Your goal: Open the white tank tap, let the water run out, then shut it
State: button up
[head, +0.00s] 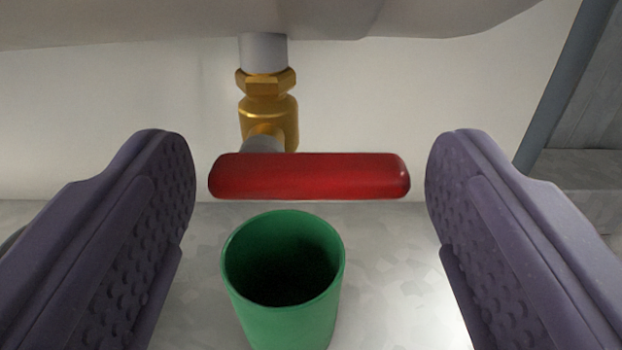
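The tap has a brass body (268,108) hanging from a short grey pipe (263,53) under the white tank (180,22). Its red handle (310,177) lies level, crosswise in the picture, and reaches further right than left of the body. My gripper (311,185) is open, with one purple padded finger on each side of the handle. Gaps show between both fingers and the handle's ends, so they look apart. No water is seen running. The tap's outlet is hidden behind the handle.
A green cup (283,275) stands open side up on the grey floor below the handle; its inside is dark. A pale wall (110,110) is behind. A dark slanted post (568,85) and a grey block (575,170) are at the right.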

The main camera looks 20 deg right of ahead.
jog(key=c, duration=0.7)
jog(key=shift+f+m+b, duration=0.15)
jog(key=shift+m+b, duration=0.15)
jog(key=shift+b, duration=0.2)
jog(key=m+b, duration=0.1)
jog(key=b, duration=0.1)
jog(key=shift+f+m+b, duration=0.25)
jog(key=shift+m+b, duration=0.1)
jog(key=shift+m, duration=0.05)
jog(key=shift+a+f+m+b, duration=0.1)
jog(key=shift+f+m+b, duration=0.05)
jog(key=shift+m+b, duration=1.4)
jog(key=shift+a+f+m+b, duration=0.1)
jog(key=shift+m+b, duration=1.4)
jog(key=shift+m, duration=0.1)
jog(key=shift+a+f+m+b, duration=0.1)
jog(key=shift+f+m+b, duration=0.05)
jog(key=shift+m+b, duration=1.4)
